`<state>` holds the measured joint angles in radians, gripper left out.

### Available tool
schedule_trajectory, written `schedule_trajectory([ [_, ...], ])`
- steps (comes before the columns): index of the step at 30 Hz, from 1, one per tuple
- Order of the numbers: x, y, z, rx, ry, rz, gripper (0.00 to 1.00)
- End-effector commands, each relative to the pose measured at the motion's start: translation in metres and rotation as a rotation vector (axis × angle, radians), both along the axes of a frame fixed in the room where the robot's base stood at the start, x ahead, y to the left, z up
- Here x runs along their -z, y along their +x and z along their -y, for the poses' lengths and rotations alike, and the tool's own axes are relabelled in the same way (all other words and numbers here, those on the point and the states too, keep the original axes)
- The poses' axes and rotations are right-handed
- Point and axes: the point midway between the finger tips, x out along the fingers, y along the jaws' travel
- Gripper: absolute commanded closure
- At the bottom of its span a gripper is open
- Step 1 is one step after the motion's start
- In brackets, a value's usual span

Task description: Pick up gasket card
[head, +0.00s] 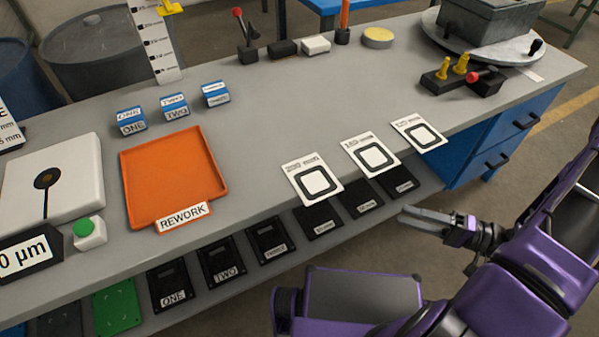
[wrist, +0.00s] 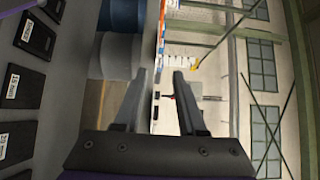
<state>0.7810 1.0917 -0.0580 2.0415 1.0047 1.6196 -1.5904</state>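Three white gasket cards lie flat in a slanting row along the bench's front edge in the head view, each with a black rounded-square outline: the left card (head: 313,179), the middle card (head: 370,155) and the right card (head: 418,133). Their printed labels are too small to read surely. My gripper (head: 412,217) is in front of the bench, to the right of and below the cards in the picture, touching none of them. In the wrist view my gripper (wrist: 161,75) has its two fingers apart with nothing between them. No card is clear in that view.
An orange REWORK tray (head: 174,176) lies left of the cards. Blue-and-white labelled blocks (head: 175,106) stand behind it. Black plates (head: 320,220) line a lower shelf below the bench edge. A dark fixture with yellow knobs (head: 461,78) stands behind the right card. Bench around the cards is clear.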

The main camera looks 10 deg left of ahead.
Motion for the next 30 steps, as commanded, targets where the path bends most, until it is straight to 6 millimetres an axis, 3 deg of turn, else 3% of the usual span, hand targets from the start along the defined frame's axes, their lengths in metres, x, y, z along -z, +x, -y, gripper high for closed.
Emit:
schedule_trajectory([
  [8,0.0,0.002,-0.006,-0.001,0.0,0.0,0.6],
  [22,0.0,0.023,-0.098,-0.005,0.0,-0.001,0.6],
  [30,0.001,0.03,-0.12,-0.001,0.0,0.0,0.6],
])
